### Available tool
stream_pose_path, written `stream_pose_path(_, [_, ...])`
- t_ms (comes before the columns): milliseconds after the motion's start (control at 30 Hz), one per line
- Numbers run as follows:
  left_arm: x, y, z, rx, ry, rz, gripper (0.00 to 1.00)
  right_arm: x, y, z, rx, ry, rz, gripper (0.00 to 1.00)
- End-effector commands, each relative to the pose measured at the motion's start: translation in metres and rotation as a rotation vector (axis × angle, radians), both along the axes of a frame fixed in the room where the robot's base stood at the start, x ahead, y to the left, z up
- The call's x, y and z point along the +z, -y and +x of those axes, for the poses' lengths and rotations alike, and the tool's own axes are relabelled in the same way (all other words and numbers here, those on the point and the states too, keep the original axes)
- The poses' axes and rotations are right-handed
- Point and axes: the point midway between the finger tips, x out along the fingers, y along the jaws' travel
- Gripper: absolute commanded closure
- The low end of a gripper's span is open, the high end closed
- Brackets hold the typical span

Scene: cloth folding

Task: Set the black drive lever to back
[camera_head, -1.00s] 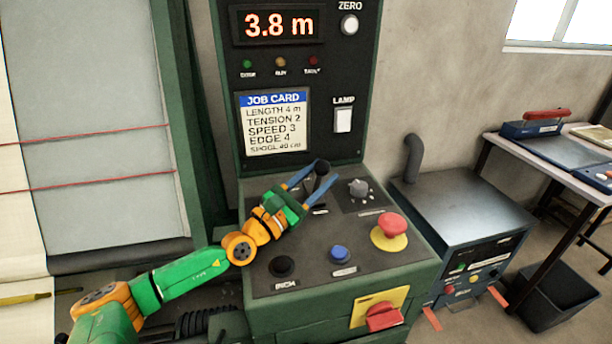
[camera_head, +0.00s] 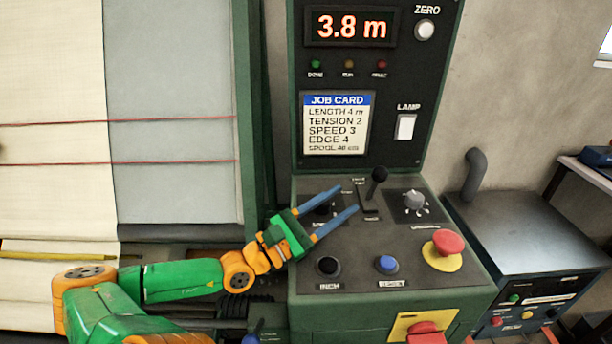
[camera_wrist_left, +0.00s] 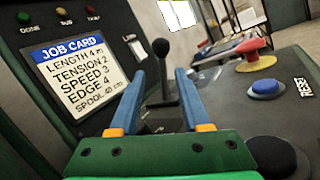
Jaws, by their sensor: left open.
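The black drive lever (camera_head: 377,184), with a round knob, stands in a slot on the sloping top of the green console. Its knob sits above and slightly right of its base in the head view. My left gripper (camera_head: 346,199) is open, its two blue fingers pointing at the lever from the left. The fingertips are short of the lever, and nothing is held. In the left wrist view the lever (camera_wrist_left: 164,75) shows beyond and between the fingers. The small labels by the slot are too blurred to read. My right gripper is not in view.
A grey dial (camera_head: 414,202), a red mushroom button (camera_head: 448,242), a blue button (camera_head: 387,264) and a black button (camera_head: 328,265) share the console top. A dark knob is partly hidden by my left fingers. The upright panel with the job card (camera_head: 336,123) rises behind.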

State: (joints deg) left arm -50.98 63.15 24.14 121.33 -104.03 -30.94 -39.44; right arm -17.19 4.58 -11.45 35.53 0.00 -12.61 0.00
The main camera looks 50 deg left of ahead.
Motion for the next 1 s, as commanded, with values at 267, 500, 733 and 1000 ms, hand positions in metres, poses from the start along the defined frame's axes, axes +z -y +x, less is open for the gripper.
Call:
stream_pose_path(267, [0.000, -0.009, -0.047, 0.004, -0.005, 0.001, 0.53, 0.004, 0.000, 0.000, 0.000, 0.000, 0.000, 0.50])
stream_pose_path(500, [0.001, -0.012, -0.065, 0.002, 0.000, -0.001, 0.53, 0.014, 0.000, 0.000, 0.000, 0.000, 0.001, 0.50])
stream_pose_path(733, [-0.001, -0.011, -0.067, 0.000, -0.002, 0.000, 0.53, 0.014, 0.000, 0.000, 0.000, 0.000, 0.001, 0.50])
stream_pose_path(1000, [-0.001, -0.011, -0.067, -0.001, -0.001, 0.000, 0.53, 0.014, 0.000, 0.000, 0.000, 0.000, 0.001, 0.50])
